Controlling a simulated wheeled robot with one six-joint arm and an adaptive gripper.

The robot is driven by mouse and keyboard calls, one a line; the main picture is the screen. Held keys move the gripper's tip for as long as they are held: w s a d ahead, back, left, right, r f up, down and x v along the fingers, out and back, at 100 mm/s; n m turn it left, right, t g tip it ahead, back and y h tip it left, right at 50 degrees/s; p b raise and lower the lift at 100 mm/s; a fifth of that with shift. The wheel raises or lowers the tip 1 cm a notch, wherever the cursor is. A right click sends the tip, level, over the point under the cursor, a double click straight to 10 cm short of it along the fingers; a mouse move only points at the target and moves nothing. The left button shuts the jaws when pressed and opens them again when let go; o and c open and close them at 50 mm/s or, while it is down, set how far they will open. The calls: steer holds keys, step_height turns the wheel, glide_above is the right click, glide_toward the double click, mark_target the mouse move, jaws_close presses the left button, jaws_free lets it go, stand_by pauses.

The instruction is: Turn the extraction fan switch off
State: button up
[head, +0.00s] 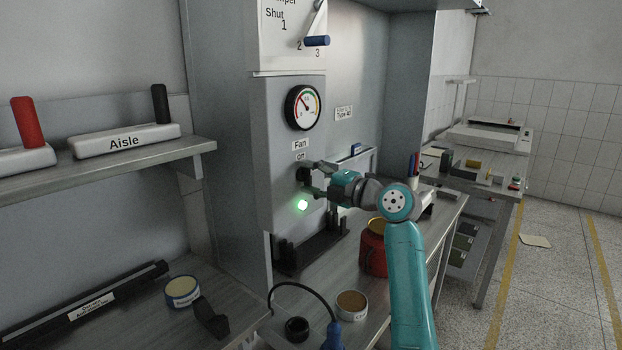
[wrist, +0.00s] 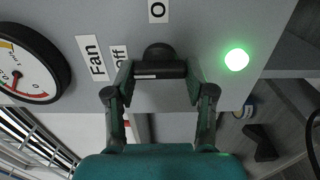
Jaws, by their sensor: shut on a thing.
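The fan switch is a dark rotary knob with a bar-shaped handle (wrist: 160,70) on a grey panel. In the wrist view it lies between the two fingers of my gripper (wrist: 159,78), which is shut on it. In the head view my gripper (head: 309,180) reaches the panel from the right and hides most of the switch. A "Fan" label (head: 300,145) and an "Off" label (head: 300,156) are above it. Another label (wrist: 158,11), partly cut off, shows an "O". A green lamp (head: 302,205) below the switch is lit; it also glows in the wrist view (wrist: 236,60).
A round gauge (head: 304,107) is above the switch, and a blue-handled lever (head: 316,41) is higher on a white plate. A red can (head: 373,254) and an open tin (head: 351,305) stand on the bench below my arm. A shelf (head: 205,146) is at left.

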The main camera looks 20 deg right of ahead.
steer(key=shift+f, duration=0.1)
steer(key=o, duration=1.2)
steer(key=shift+c, duration=0.2)
steer(key=v, duration=1.2)
